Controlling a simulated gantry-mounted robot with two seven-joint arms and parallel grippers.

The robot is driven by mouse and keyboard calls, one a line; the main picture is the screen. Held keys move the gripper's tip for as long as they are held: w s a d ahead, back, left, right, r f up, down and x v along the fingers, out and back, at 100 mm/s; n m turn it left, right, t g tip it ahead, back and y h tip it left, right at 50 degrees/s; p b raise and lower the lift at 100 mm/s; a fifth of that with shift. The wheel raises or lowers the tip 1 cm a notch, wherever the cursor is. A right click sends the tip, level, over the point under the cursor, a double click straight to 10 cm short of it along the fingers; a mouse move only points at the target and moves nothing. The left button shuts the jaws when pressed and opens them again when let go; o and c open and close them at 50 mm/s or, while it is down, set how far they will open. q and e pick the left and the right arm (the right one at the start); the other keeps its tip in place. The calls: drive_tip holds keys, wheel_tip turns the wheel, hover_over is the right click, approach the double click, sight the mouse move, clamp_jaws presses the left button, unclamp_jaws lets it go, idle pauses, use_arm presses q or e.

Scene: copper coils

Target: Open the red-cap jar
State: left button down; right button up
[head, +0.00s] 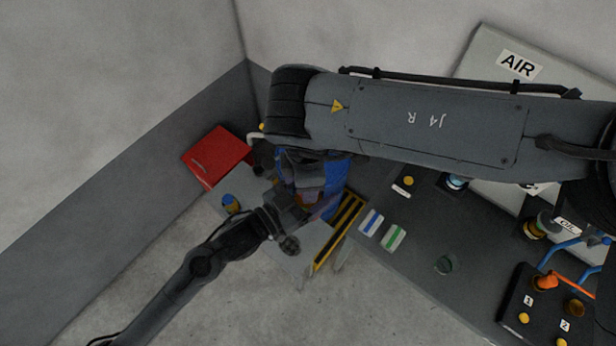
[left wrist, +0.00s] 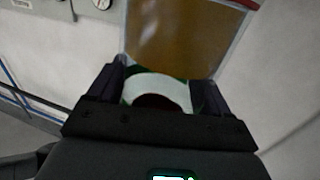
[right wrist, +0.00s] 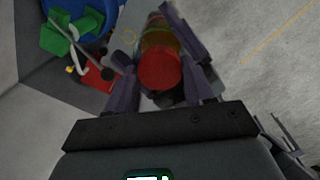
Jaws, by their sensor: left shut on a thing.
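The red-cap jar (left wrist: 180,35) holds amber contents and has a pale label at its base. In the left wrist view my left gripper (left wrist: 160,88) is shut on its label end, and a sliver of the red cap (right wrist: 160,68) shows at the top edge. In the right wrist view the cap faces my right gripper (right wrist: 160,88), whose fingers are spread on either side of it; I cannot tell whether they touch it. In the head view my left gripper (head: 285,218) meets the right one below my right forearm, which largely hides the jar.
A blue-topped jar (head: 230,203) stands on the light platform at left. A red box (head: 215,156) and a blue container (head: 340,172) are behind. A yellow-black striped strip (head: 338,232) borders the dark bench. A control panel with orange knobs (head: 545,282) is at right.

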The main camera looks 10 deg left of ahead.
drive_tip(key=shift+w, duration=0.1)
drive_tip(key=c, duration=0.4)
drive_tip(key=n, duration=0.4)
drive_tip(key=shift+r, duration=0.1)
drive_tip(key=n, duration=0.6)
drive_tip(key=shift+n, duration=0.3)
drive_tip(key=shift+c, duration=0.2)
drive_tip(key=n, duration=0.6)
drive_tip(key=shift+n, duration=0.3)
drive_tip(key=n, duration=0.4)
drive_tip(key=shift+r, duration=0.1)
drive_tip(key=n, duration=0.6)
drive_tip(key=shift+n, duration=0.3)
drive_tip(key=n, duration=0.4)
drive_tip(key=shift+n, duration=0.3)
drive_tip(key=n, duration=0.4)
drive_tip(key=shift+n, duration=0.4)
drive_tip(key=n, duration=0.6)
drive_tip(key=shift+r, duration=0.2)
drive_tip(key=shift+d+r, duration=0.1)
drive_tip(key=shift+r, duration=0.75)
